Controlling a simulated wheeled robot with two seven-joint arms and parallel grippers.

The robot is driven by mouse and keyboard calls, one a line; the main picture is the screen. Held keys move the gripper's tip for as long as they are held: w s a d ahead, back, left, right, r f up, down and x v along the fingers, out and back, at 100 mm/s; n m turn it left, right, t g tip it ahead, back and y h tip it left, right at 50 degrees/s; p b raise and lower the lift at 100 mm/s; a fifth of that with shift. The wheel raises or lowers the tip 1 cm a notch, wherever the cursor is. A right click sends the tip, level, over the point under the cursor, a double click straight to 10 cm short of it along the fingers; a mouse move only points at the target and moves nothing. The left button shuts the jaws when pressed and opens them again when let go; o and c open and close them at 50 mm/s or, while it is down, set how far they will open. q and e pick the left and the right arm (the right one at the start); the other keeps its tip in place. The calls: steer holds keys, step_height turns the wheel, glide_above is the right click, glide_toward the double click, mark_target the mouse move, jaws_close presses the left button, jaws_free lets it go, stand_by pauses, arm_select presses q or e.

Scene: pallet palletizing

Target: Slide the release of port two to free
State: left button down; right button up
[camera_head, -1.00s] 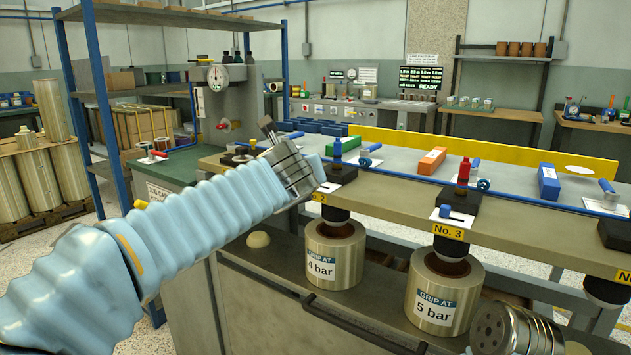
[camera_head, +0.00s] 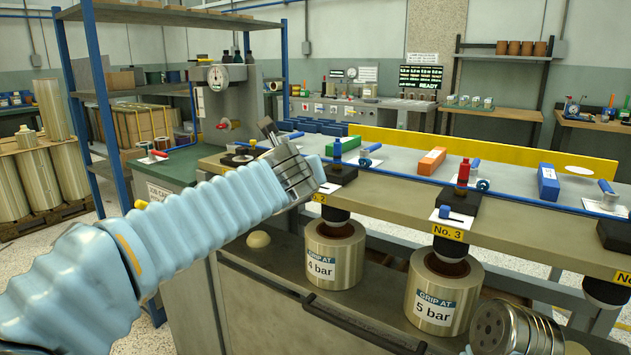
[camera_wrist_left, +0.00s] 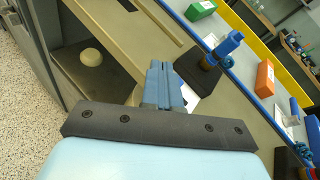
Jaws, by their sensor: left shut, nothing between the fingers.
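Port two has a black block (camera_head: 340,174) with a blue-topped fitting (camera_head: 338,149) on the bench's front edge. Its yellow number plate (camera_head: 317,197) is partly covered by my left gripper. A white card (camera_head: 329,187) lies at that edge; the release on it is hidden behind my gripper in the head view. My left gripper (camera_head: 318,178) is shut and empty at port two, beside the block. In the left wrist view its blue fingers (camera_wrist_left: 160,77) are together over the edge, next to the black block (camera_wrist_left: 198,72). I cannot tell whether they touch the release.
Port three, to the right, has a red-topped fitting (camera_head: 463,171) and a dark blue slider (camera_head: 452,216) on a white card. Rolls labelled 4 bar (camera_head: 345,262) and 5 bar (camera_head: 452,285) hang below the bench. A green block (camera_head: 341,146) lies behind port two.

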arm_select(q)
steer(key=shift+s+d, duration=0.8)
steer(key=shift+d, duration=0.3)
stand_by(0.4)
steer(key=shift+w+a, duration=0.15)
steer(key=shift+a, duration=0.1)
stand_by(0.3)
steer(key=s+a+r, duration=0.2)
steer(key=s+a, duration=0.1)
steer(key=s, duration=0.1)
steer(key=shift+s+a+b, duration=0.2)
steer(key=shift+s+b, duration=0.1)
stand_by(0.3)
